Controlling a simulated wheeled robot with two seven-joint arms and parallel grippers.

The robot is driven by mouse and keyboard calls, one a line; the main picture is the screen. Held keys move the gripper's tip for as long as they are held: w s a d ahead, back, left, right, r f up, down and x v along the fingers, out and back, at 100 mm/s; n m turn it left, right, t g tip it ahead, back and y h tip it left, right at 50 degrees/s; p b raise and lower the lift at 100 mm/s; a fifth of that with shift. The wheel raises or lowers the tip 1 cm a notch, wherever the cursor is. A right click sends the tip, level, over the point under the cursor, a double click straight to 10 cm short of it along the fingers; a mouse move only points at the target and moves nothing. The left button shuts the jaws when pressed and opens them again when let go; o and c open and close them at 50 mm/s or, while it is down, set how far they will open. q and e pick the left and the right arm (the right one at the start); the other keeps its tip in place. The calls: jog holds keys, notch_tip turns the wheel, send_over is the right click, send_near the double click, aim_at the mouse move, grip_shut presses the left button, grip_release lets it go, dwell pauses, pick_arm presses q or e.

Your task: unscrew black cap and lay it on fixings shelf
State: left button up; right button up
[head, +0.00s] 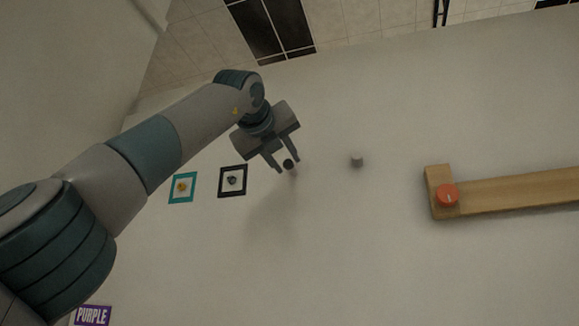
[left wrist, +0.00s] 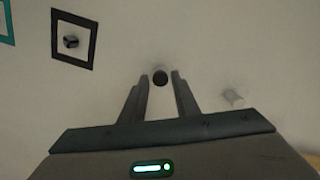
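The round black cap (head: 288,164) is on the pale wall, between the fingertips of my left gripper (head: 284,165). In the left wrist view the cap (left wrist: 160,77) sits between the tips of my left gripper (left wrist: 160,80), with a small gap showing on each side. The fingers are open and not closed on it. What the cap is screwed onto is hidden behind it. A wooden shelf (head: 520,191), apparently the fixings shelf, is at the right in the head view. An orange-red cap (head: 446,195) is at its left end. My right gripper is not in view.
A small grey stud (head: 357,159) sticks out between the black cap and the shelf; it also shows in the left wrist view (left wrist: 232,97). A black-framed square (head: 221,193) and a teal-framed square (head: 172,191) are left of the cap. A PURPLE sign (head: 93,315) is lower left.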

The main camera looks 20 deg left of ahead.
pick_arm(q)
jog(key=c, duration=0.7)
jog(key=shift+o, duration=0.2)
jog(key=shift+f+n+b, duration=0.1)
jog(key=shift+n+b, duration=0.2)
jog(key=shift+n, duration=0.3)
jog(key=shift+d+n+b, duration=0.1)
jog(key=shift+n+b, duration=0.2)
jog(key=shift+n, duration=1.7)
